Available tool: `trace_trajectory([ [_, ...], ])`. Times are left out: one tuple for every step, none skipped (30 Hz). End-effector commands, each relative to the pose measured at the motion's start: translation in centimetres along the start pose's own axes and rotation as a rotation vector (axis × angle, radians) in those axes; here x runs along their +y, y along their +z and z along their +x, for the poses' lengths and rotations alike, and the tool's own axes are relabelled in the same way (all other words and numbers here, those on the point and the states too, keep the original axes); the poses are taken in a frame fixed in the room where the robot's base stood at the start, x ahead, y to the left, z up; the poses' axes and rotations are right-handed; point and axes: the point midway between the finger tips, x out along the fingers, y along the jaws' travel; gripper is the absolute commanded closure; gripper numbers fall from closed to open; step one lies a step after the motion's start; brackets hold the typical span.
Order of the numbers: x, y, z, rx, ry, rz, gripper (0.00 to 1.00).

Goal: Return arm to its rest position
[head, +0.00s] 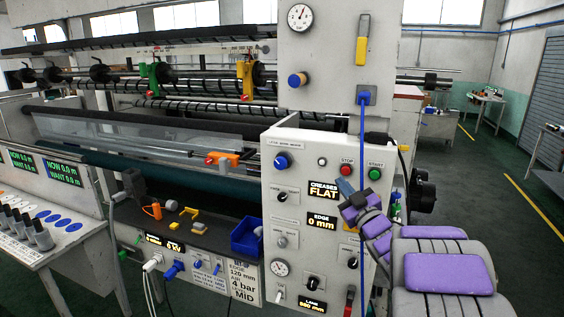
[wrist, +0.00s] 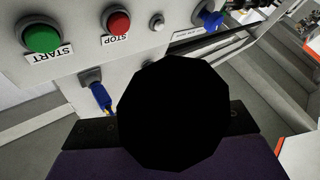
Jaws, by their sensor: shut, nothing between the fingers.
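My arm, grey with purple pads, reaches up from the lower right in the head view. My gripper (head: 346,190) is shut and empty, in front of the white control panel (head: 300,240), just below the red STOP button (head: 345,170) and left of the green START button (head: 375,173). I cannot tell whether it touches the panel. In the wrist view a large black round shape hides the middle. Around it show the green START button (wrist: 43,38), the red STOP button (wrist: 117,22) and a small white button (wrist: 157,22).
The panel carries knobs, gauges and displays reading FLAT and 0 mm. A blue cable (head: 362,130) hangs down close to my gripper. A black shelf (head: 190,235) with a blue bin (head: 246,236) stands to the left. Open floor (head: 475,205) lies to the right.

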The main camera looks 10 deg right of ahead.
Motion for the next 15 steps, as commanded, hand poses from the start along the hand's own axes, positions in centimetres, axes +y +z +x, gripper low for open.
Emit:
trace_trajectory([
  [0.0,0.0,0.0,-0.005,0.001,0.000,1.00],
  [0.0,0.0,0.0,-0.012,0.003,-0.001,1.00],
  [-0.1,0.0,0.0,-0.030,0.006,-0.002,1.00],
  [-0.1,0.1,0.0,-0.050,0.011,-0.003,1.00],
  [-0.1,0.2,0.0,-0.073,0.017,-0.003,1.00],
  [-0.1,0.4,-0.1,-0.113,0.027,-0.003,1.00],
  [-0.3,0.6,-0.2,-0.149,0.034,-0.002,1.00],
  [-0.3,0.8,-0.5,-0.190,0.043,0.001,1.00],
  [-0.5,1.1,-0.8,-0.246,0.055,0.004,1.00],
  [-0.6,1.3,-1.3,-0.293,0.066,0.008,1.00],
  [-0.7,1.6,-1.8,-0.341,0.075,0.014,1.00],
  [-1.0,2.1,-2.5,-0.405,0.087,0.025,1.00],
  [-1.3,2.3,-3.1,-0.450,0.094,0.033,1.00],
  [-1.5,2.6,-3.8,-0.498,0.102,0.041,1.00],
  [-2.0,2.8,-4.8,-0.561,0.109,0.054,1.00],
])
